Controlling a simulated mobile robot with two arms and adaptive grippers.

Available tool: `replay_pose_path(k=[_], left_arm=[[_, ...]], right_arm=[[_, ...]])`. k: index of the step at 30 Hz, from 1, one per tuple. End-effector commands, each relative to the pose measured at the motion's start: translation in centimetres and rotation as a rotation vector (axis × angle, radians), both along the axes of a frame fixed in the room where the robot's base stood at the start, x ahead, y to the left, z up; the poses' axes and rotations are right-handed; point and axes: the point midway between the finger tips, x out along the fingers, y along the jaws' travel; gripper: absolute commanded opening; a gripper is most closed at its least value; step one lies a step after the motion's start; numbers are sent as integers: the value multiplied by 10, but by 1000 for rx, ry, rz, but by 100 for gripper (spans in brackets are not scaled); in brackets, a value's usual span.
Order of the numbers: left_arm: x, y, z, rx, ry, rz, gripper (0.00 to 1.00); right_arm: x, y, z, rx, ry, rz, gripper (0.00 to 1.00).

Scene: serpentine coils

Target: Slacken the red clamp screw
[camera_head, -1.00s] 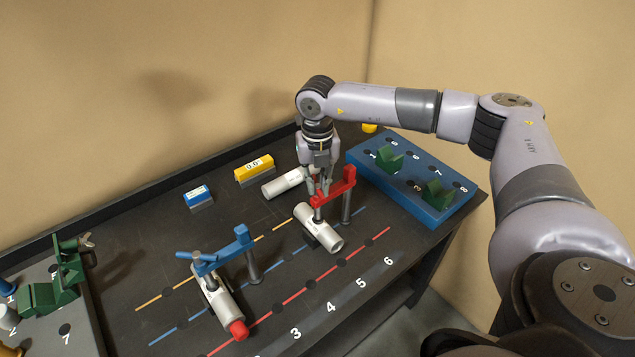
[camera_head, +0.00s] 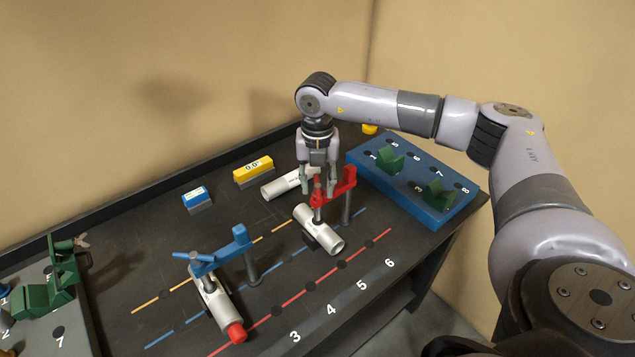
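The red clamp (camera_head: 345,183) stands on a grey post at the right of the dark table, its arm reaching left over a silver tube (camera_head: 318,231). Its screw (camera_head: 317,196) is at the arm's left end, above the tube. My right gripper (camera_head: 318,190) points down at that screw end, its two fingers apart on either side of it. I cannot tell whether the fingers touch the screw. My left gripper is not in view.
A blue clamp (camera_head: 224,252) holds a red-tipped tube (camera_head: 219,306) to the left. A blue block (camera_head: 413,184) with green V-rests is at the right. Yellow (camera_head: 254,171) and blue (camera_head: 197,196) labelled blocks stand at the back. A grey tray (camera_head: 82,331) is at the left.

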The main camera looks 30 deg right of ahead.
Motion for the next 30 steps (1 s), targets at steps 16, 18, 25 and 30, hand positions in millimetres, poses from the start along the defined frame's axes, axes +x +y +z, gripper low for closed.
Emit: replay_pose_path(k=[16, 18, 25, 30], left_arm=[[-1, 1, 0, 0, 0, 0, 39], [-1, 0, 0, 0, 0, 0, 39], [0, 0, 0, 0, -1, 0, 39], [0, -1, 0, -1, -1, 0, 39]], right_arm=[[1, 0, 30, 2, -5, 0, 39], [2, 0, 46, 1, -6, 0, 39], [1, 0, 93, 2, -5, 0, 39], [1, 0, 113, 0, -1, 0, 39]])
